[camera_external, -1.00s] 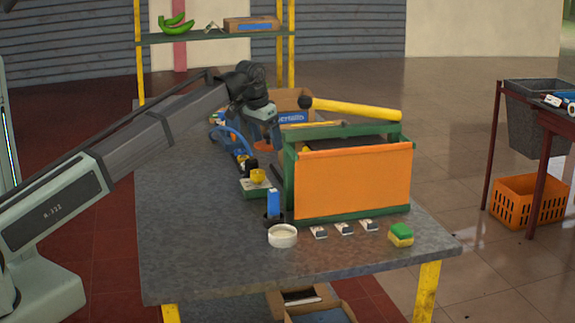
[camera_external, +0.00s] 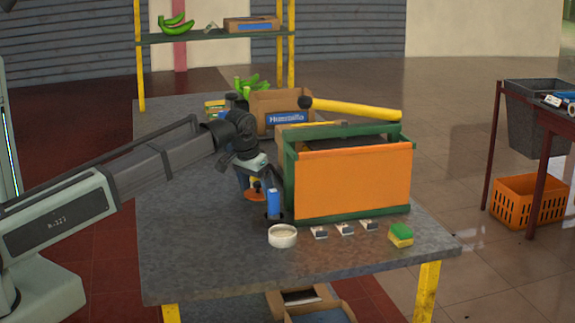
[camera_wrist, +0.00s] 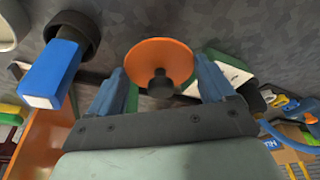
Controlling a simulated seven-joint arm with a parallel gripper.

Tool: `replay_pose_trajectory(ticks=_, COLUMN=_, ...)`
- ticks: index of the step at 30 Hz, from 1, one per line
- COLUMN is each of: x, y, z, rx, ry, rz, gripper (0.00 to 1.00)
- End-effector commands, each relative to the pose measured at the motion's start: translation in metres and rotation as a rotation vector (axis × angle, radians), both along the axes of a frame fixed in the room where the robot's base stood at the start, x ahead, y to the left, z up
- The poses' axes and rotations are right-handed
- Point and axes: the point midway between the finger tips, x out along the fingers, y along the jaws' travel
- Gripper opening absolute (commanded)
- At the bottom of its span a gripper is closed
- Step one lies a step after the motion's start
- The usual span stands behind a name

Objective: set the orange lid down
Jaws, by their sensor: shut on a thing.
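The orange lid (camera_external: 257,195) is a round disc with a dark knob. It hangs below my gripper (camera_external: 252,182), left of the blue box (camera_external: 273,203). In the wrist view the orange lid (camera_wrist: 150,52) lies between and just beyond the fingers of my gripper (camera_wrist: 160,82), its knob pointing toward the camera. My gripper is shut on the lid. The fingers' contact with the knob is not clear to see. In the external view the arm partly hides the area behind the lid. I cannot tell how far the lid is above the table.
A white round dish (camera_external: 282,236) is in front. The table's front left (camera_external: 195,255) is clear.

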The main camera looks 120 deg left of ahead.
Motion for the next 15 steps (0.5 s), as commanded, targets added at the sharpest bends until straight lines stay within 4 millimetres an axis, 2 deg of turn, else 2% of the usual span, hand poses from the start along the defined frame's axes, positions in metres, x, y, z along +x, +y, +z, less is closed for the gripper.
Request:
replay_pose_trajectory(ticks=5, x=0.000, y=0.000, z=-0.013, rx=0.000, ry=0.000, rz=0.000, gripper=0.54)
replay_pose_trajectory(ticks=10, x=0.000, y=0.000, z=-0.034, rx=0.000, ry=0.000, rz=0.000, gripper=0.54)
replay_pose_trajectory(ticks=15, x=0.000, y=0.000, z=-0.038, rx=0.001, ry=0.000, rz=0.000, gripper=0.54)
